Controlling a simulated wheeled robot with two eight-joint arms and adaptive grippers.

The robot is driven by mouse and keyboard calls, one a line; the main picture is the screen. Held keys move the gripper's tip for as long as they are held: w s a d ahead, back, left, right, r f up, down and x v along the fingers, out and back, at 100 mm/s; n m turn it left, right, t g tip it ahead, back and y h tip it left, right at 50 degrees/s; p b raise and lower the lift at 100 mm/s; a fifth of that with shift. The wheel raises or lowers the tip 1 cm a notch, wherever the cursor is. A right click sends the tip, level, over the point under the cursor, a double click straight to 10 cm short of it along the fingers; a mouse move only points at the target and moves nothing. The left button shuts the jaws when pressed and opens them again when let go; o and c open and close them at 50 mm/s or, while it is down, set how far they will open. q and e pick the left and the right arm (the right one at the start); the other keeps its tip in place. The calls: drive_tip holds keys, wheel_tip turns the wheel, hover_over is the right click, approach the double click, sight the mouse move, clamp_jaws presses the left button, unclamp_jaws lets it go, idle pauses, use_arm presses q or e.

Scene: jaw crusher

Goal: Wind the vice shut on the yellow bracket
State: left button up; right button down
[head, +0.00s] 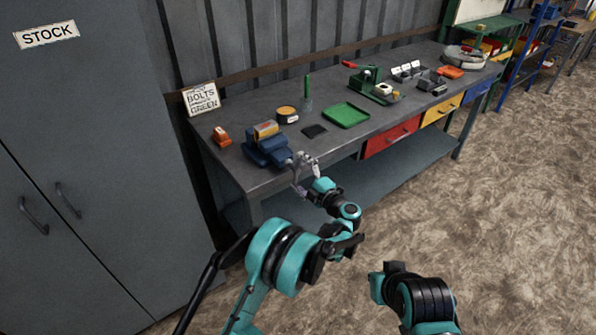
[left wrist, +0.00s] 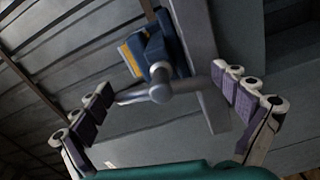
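The blue vice (head: 268,150) stands at the near left end of the grey workbench, with the yellow bracket (head: 265,130) at its jaws. In the left wrist view the vice (left wrist: 166,50) shows from its screw end, with a grey handle bar (left wrist: 187,86) across a round hub and a sliver of the yellow bracket (left wrist: 133,60) behind. My left gripper (head: 304,172) is in front of the handle end. In the left wrist view its fingers (left wrist: 162,82) are spread to either side of the hub. Contact with the bar cannot be told. My right gripper is out of view.
An orange block (head: 222,137), a yellow-banded tin (head: 287,115), a green tray (head: 346,115) and a dark pad (head: 314,131) lie near the vice. A grey stock cabinet (head: 85,180) stands at the left. The floor right of the bench is clear.

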use_arm(q)
drive_tip(key=v, duration=0.7)
drive_tip(key=shift+s, duration=0.2)
drive_tip(key=shift+d, duration=0.15)
idle(0.7)
drive_tip(key=s+a+r+m+t+h, duration=0.1)
drive_tip(key=a+r+m+t+h, duration=0.15)
drive_tip(key=r+m+h, duration=0.8)
drive_tip(key=s+a+r+m+t+h, duration=0.1)
drive_tip(key=r+m+t+h, duration=0.3)
drive_tip(key=r, duration=1.2)
drive_tip(key=s+a+f+m+g+y, duration=0.1)
drive_tip(key=s+a+f+g, duration=0.3)
drive_tip(key=s, duration=0.6)
drive_tip(key=s+a+f+m+g+y, duration=0.1)
drive_tip(key=s+a+f+m+g, duration=0.3)
drive_tip(key=s+a+f, duration=0.5)
drive_tip(key=s+a+f+m+g+y, duration=0.2)
drive_tip(key=s+a+f+g, duration=0.4)
drive_tip(key=s+f, duration=0.3)
drive_tip(key=s+m, duration=0.1)
drive_tip(key=s, duration=0.3)
drive_tip(key=shift+a+f, duration=0.15)
drive_tip(key=shift+f, duration=0.1)
drive_tip(key=shift+m, duration=0.25)
